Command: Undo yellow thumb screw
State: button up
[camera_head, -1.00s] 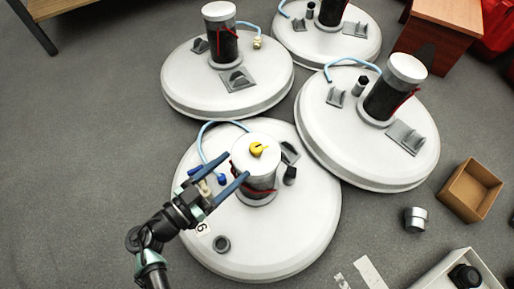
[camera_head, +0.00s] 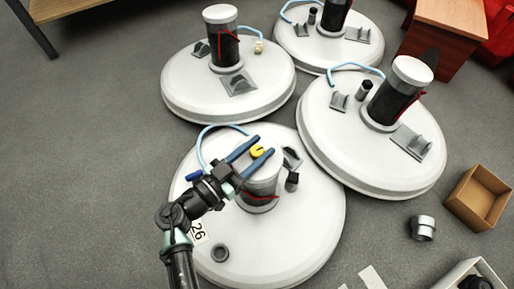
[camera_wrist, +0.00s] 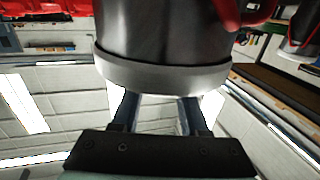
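My gripper (camera_head: 263,147) is open in the head view, with one blue finger on either side of the screw. I cannot tell whether the fingers touch it. In the wrist view, the dark cylinder (camera_wrist: 165,35) and its pale rim (camera_wrist: 160,77) hide the fingertips and the screw. The two fingers show apart below the rim in that view.
A pale blue hose (camera_head: 203,140) and a dark fitting (camera_head: 292,181) are near the cylinder. Several similar tanks stand behind. A cardboard box (camera_head: 450,201) and a metal cup (camera_head: 423,228) are on the floor at right. The floor at left is clear.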

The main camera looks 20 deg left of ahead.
grip_shut()
jog(key=shift+n+y, duration=0.3)
jog(key=shift+y, duration=0.2)
